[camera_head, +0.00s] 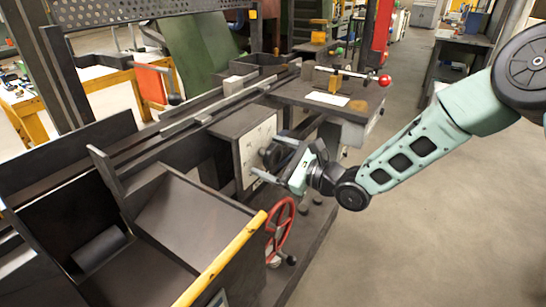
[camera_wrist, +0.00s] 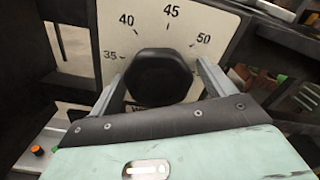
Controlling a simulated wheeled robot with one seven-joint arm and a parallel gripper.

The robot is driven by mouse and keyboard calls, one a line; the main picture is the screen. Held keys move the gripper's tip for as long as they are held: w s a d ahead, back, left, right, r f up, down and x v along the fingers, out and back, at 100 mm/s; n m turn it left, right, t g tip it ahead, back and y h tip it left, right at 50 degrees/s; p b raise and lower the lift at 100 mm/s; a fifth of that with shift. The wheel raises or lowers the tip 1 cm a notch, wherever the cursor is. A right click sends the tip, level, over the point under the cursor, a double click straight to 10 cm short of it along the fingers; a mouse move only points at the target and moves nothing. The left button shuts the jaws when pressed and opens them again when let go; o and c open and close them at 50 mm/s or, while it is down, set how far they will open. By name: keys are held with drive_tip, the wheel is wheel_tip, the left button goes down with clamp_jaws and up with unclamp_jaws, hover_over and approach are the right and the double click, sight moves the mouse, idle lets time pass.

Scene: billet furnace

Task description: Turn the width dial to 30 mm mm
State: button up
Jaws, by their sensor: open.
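The width dial is a round black knob (camera_wrist: 158,76) on a pale scale plate (camera_wrist: 112,32), seen in the wrist view. The numbers 35, 40, 45 and 50 show around its upper side. No pointer mark is readable on the knob, so I cannot tell its setting. My gripper (camera_wrist: 160,84) is open, with one finger on each side of the knob; I cannot tell whether they touch it. In the head view my gripper (camera_head: 270,158) is at the pale plate (camera_head: 258,150) on the machine's side and partly hides the dial.
A red handwheel (camera_head: 280,228) sits below my gripper, near a yellow bar (camera_head: 222,262). A dark table (camera_head: 325,92) with a red-ball lever (camera_head: 384,80) stands beyond. Open floor (camera_head: 430,220) lies to the right.

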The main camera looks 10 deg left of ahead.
drive_tip(key=c, duration=1)
drive_tip(key=shift+n, duration=0.3)
